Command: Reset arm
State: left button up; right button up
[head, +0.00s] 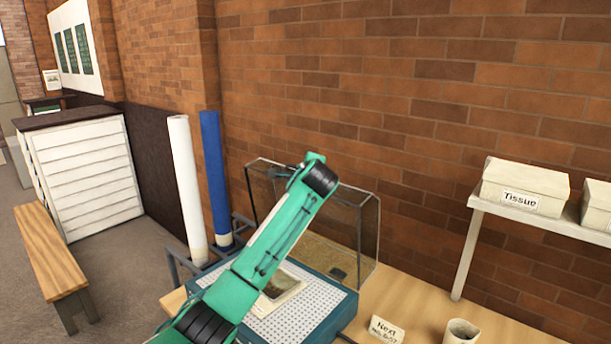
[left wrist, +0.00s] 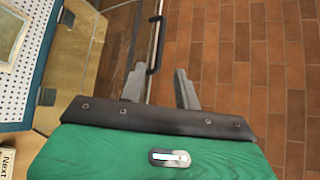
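In the head view my green left arm (head: 265,245) reaches up from the bottom over the perforated tray table and in front of the glass tank. Its far end with a black joint is in front of the tank's top; the fingers are not clearly seen there. My right gripper is in neither view.
The glass tank (head: 367,235) stands against the brick wall. A teal-framed perforated board (head: 310,315) holds a picture sheet (head: 285,282). A "Next" card (head: 382,330) and a cup (head: 460,332) are on the wooden table. A Tissue box (head: 524,186) sits on a right shelf. White and blue rolls (head: 215,170) stand left.

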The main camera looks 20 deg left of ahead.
pick_arm(q)
jog(key=s+d+f+n+g+h, duration=0.2)
jog(key=s+f+n, duration=0.1)
jog(key=s+f, duration=1)
jog(key=s+d+f+n+g+h, duration=0.25)
jog(key=s+f, duration=0.75)
jog(key=f, duration=0.8)
jog(key=s+a+f+n+g+h, duration=0.1)
jog(key=s+f+n+g, duration=0.3)
jog(key=s, duration=1.4)
jog(key=s+a+f+n+g+h, duration=0.1)
jog(key=s+f+n, duration=0.3)
jog(key=s, duration=1.5)
notch_tip(320, 180, down, 29)
jog(key=g, duration=0.1)
jog(key=s+a+f+g, duration=0.1)
jog(key=s+a+f, duration=0.2)
jog(key=s+f, duration=1.6)
jog(key=shift+s+f+n, duration=0.3)
jog(key=shift+f+n, duration=0.05)
jog(key=shift+f, duration=0.45)
